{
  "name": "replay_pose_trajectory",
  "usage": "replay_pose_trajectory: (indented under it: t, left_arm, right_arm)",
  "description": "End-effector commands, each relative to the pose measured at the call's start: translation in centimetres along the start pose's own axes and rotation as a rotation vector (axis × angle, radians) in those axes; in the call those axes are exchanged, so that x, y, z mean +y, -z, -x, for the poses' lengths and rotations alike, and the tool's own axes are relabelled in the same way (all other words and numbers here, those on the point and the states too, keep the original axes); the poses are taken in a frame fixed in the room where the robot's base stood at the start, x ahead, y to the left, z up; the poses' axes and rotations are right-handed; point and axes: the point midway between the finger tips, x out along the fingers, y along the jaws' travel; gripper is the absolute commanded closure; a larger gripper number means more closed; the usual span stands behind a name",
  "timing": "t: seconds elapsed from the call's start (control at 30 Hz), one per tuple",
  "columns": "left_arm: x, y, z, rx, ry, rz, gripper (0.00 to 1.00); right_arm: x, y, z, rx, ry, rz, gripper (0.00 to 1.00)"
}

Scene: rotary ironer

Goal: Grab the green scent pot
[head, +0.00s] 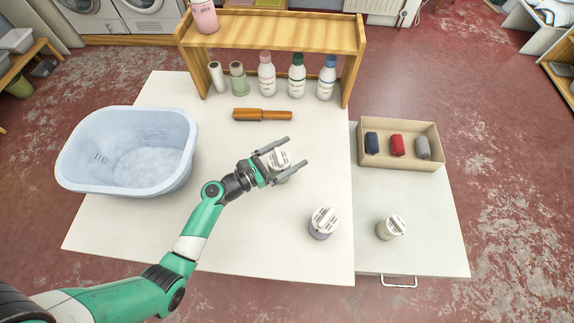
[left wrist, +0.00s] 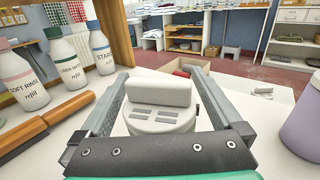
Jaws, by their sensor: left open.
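A scent pot with a white slotted lid and raised handle (head: 279,157) stands on the white table between the fingers of my left gripper (head: 283,156). The gripper is open, with one finger on either side of the pot. In the left wrist view the lid (left wrist: 160,120) fills the space between the fingers, with gaps at the sides. A purple pot (head: 321,226) stands closer to the front. A beige pot (head: 390,228) stands on the right-hand surface. My right gripper is not in view.
A pale blue basin (head: 180,165) stands at the left. A wooden-handled brush (head: 262,115) lies behind the gripper, before a wooden shelf (head: 270,32) with bottles and a pale green cylinder (head: 237,80). A box (head: 433,160) of coloured rolls sits right. The front left table is clear.

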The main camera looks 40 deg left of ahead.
Motion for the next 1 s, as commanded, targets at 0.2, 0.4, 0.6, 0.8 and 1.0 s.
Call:
replay_pose_trajectory:
  t: [0.2, 0.4, 0.6, 0.8, 1.0]
  left_arm:
    - [-0.02, 0.01, 0.02, 0.0, 0.0, 0.0, 0.25]
    - [-0.02, 0.01, 0.02, 0.0, 0.001, 0.0, 0.61]
    - [-0.02, 0.01, 0.02, 0.0, 0.001, 0.0, 0.97]
    - [-0.03, -0.01, 0.02, 0.0, 0.001, 0.0, 1.0]
    - [-0.03, -0.65, 0.02, -0.001, 0.001, -0.001, 1.0]
  right_arm:
    - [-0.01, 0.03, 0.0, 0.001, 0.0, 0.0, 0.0]
    - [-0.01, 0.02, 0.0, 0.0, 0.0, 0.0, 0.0]
    - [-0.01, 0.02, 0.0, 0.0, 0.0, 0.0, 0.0]
    - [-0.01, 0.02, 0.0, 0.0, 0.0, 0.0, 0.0]
    - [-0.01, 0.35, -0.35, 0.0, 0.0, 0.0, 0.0]
